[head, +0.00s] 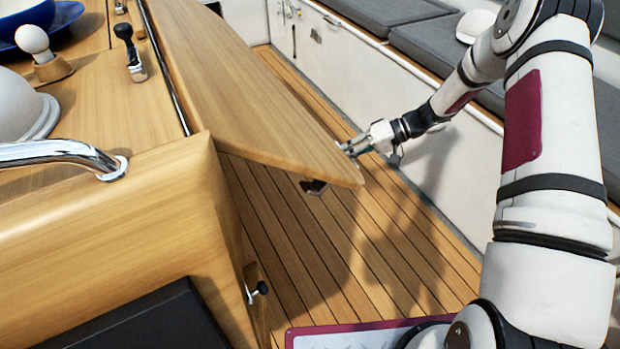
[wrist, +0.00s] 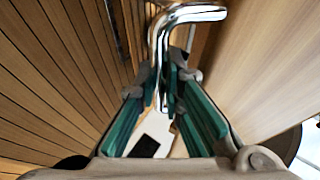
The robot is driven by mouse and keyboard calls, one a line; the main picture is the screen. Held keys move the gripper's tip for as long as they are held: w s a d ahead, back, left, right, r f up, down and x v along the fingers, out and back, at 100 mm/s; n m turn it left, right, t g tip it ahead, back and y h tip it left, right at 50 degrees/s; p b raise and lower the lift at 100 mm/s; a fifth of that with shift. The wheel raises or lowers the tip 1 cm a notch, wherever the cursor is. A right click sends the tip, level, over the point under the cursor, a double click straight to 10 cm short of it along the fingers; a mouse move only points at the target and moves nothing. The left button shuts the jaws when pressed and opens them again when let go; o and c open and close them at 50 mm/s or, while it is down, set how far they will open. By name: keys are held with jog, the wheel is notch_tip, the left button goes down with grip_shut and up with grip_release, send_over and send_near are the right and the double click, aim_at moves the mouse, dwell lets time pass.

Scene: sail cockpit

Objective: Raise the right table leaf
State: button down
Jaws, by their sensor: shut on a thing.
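The right table leaf (head: 255,95) is a long wooden panel hinged along the right side of the wooden table (head: 100,215). It slopes outward and down from the hinge line, neither flat nor hanging straight. My gripper (head: 354,146) is at the leaf's outer edge, near its near corner. In the wrist view, my gripper (wrist: 164,82) is shut on a bent chrome handle (wrist: 162,42), with a green-padded finger on each side. The leaf's wooden face (wrist: 250,60) fills the right of that view. Where the handle joins the leaf is not clear.
A chrome rail (head: 65,153), a white-knobbed fitting (head: 38,45) and a blue bowl (head: 45,22) are on the table. A bench with grey cushions (head: 440,50) runs behind my arm. The slatted floor (head: 310,240) below the leaf is clear.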

jog(key=w+d+r+t+h+p, duration=0.1)
jog(key=w+d+r+h+p, duration=0.1)
jog(key=r, duration=0.9)
jog(key=w+d+r+n+t+h+p, duration=0.1)
jog(key=d+r+h+p, duration=0.2)
jog(key=r, duration=0.8)
jog(key=w+d+r+n+t+h+p, duration=0.1)
jog(key=w+d+r+h+p, duration=0.1)
jog(key=d+r+p, duration=0.4)
jog(key=shift+w+d+r+h, duration=0.35)
jog(key=shift+d+r+h, duration=0.2)
jog(key=shift+r, duration=2.35)
jog(key=c, duration=2)
grip_release()
jog(key=shift+f, duration=0.1)
jog(key=shift+o, duration=0.2)
jog(key=shift+a, duration=0.1)
jog(key=v, duration=1.2)
